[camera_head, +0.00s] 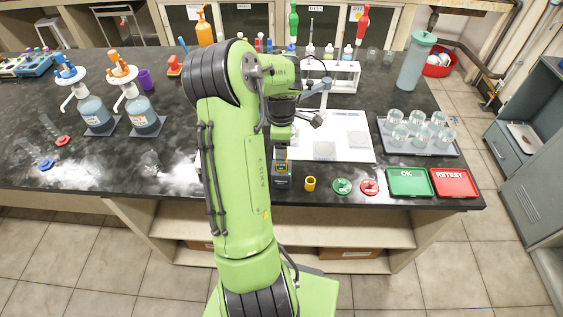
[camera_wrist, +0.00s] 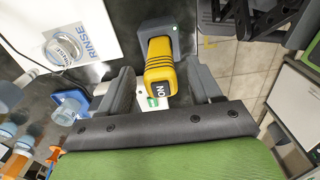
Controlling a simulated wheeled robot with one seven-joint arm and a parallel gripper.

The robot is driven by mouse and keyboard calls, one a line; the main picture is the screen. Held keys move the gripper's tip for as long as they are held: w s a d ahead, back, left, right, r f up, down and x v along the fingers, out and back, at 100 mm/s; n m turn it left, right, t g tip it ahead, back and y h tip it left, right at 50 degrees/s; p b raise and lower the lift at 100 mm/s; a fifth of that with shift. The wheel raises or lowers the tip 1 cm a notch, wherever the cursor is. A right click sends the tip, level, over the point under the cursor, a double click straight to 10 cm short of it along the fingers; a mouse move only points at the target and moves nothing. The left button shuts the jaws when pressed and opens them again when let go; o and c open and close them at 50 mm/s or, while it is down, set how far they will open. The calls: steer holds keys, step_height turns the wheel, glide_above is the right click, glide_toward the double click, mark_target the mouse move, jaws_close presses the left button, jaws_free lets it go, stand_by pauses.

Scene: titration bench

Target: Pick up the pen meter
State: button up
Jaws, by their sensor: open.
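The pen meter (camera_wrist: 160,64) has a yellow body with a dark end cap marked ON. In the wrist view it stands in a dark grey holder (camera_wrist: 156,27). My gripper (camera_wrist: 158,84) is open, with one grey finger on either side of the meter and a visible gap to each. In the head view my gripper (camera_head: 281,146) is just above the small dark holder (camera_head: 283,181) near the bench's front edge. My arm and gripper partly hide the meter there.
A yellow cup (camera_head: 310,184) stands just right of the holder. Green and red discs and the OK tray (camera_head: 410,182) and RETEST tray (camera_head: 454,183) lie further right. A white mat (camera_head: 350,150) lies behind. Beakers on a grey tray (camera_head: 440,151) stand at the right.

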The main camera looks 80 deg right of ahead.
steer(key=shift+r, duration=0.1)
jaws_close()
steer(key=shift+r, duration=0.1)
